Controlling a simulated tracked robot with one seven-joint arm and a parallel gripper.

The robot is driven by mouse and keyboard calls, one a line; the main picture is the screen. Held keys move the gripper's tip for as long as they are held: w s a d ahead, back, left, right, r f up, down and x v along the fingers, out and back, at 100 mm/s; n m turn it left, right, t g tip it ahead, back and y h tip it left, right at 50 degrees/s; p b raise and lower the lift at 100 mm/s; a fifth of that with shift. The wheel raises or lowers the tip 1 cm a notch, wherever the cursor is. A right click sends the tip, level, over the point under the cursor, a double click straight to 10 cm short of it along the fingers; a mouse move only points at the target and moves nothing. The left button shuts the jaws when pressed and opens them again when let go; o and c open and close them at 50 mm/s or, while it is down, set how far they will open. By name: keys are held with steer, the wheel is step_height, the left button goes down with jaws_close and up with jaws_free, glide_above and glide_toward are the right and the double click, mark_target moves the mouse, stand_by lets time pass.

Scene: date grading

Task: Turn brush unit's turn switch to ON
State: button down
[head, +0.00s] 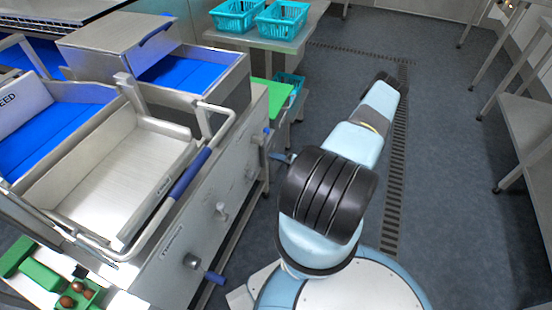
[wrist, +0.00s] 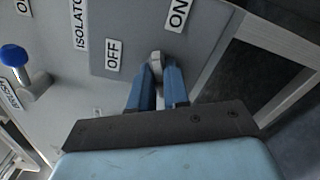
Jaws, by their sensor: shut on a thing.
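In the wrist view, a pale grey turn switch (wrist: 156,60) sits on a grey panel (wrist: 140,25). An OFF label (wrist: 113,54) is at its left and an ON label (wrist: 178,14) is above and to its right. My gripper (wrist: 157,84) has its two blue fingers closed on the switch, one on each side. The fingers hide the lower part of the switch, and its exact angle is hard to tell. In the head view, part of my gripper (head: 282,157) shows beside the machine's side, mostly behind my arm; the switch is hidden there.
An ISOLATOR label (wrist: 81,22) and a blue-knobbed lever (wrist: 14,56) are left of the switch. The steel machine (head: 185,240) carries levers and a blue-gripped rail (head: 190,172). Teal baskets (head: 280,20) stand on a table behind.

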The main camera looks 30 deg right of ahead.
steer(key=m, duration=0.5)
steer(key=shift+d+f, duration=0.2)
steer(key=shift+f, duration=0.05)
stand_by(0.5)
steer(key=c, duration=1.4)
jaws_free()
steer(key=o, duration=0.3)
steer(key=v, duration=1.3)
steer(key=shift+s+d, duration=0.2)
steer(key=shift+s, duration=0.1)
